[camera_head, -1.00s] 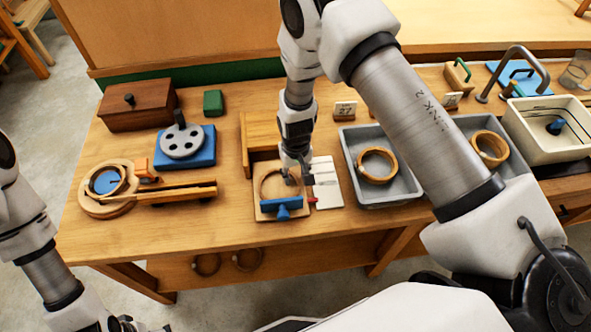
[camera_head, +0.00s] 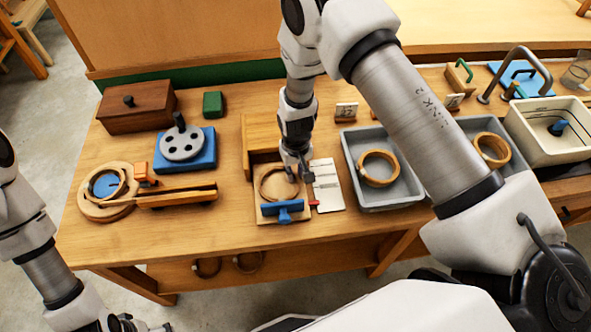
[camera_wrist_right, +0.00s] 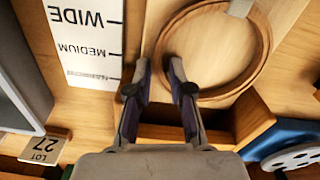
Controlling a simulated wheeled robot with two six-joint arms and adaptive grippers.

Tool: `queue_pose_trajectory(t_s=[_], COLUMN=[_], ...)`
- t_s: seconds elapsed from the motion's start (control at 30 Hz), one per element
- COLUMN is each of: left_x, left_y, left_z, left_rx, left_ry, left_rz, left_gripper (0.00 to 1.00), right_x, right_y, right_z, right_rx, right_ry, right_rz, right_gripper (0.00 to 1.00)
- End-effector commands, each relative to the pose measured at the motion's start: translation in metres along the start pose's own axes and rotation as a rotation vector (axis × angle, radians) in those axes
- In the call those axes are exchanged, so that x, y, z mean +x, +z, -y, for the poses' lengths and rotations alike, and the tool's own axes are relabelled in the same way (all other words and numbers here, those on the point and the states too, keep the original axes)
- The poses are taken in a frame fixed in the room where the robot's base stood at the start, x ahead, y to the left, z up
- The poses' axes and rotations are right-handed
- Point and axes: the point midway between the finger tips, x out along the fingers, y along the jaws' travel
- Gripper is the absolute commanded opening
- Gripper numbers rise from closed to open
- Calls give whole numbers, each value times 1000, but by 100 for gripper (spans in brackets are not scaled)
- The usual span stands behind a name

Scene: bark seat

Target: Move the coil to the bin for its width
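A light wooden coil (camera_head: 264,186) lies flat on a square wooden board with a blue clamp-like piece (camera_head: 284,209) at its front. The coil's ring also shows in the right wrist view (camera_wrist_right: 262,62). Beside it lies a white width card (camera_head: 327,187), marked WIDE and MEDIUM in the wrist view (camera_wrist_right: 85,40), its third word blurred. My right gripper (camera_wrist_right: 159,68) is open at the coil's card-side rim, its fingertips seemingly on either side of the rim; contact is unclear. Two grey bins (camera_head: 352,163) (camera_head: 519,163) stand to the right. My left gripper (camera_head: 142,324) is partly cut off at bottom left.
Each grey bin holds a wooden ring (camera_head: 378,168). A lot-27 tag (camera_head: 346,112) stands behind the nearer bin. At left are a brown box (camera_head: 137,106), a blue block with a grey disc (camera_head: 184,143) and a round wooden fixture (camera_head: 104,188). A white basin (camera_head: 540,150) is at far right.

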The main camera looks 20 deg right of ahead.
Motion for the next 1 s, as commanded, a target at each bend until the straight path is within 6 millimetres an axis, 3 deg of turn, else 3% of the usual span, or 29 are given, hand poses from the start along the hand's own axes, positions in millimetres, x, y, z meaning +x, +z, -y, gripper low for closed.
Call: queue_pose_trajectory(t_s=[0.47, 0.57, 1.0], left_x=[0, 0, 0], left_y=[0, 0, 0], left_z=[0, 0, 0], left_rx=[0, 0, 0], left_ry=[0, 0, 0], left_rz=[0, 0, 0], left_gripper=[100, 100, 100], right_x=[-5, -18, -110], right_y=[-1, -2, -1], right_z=[0, 0, 2], right_rx=[0, -1, -1], right_ry=[0, 0, 2], right_rz=[-3, -4, -2], right_gripper=[41, 41, 41])
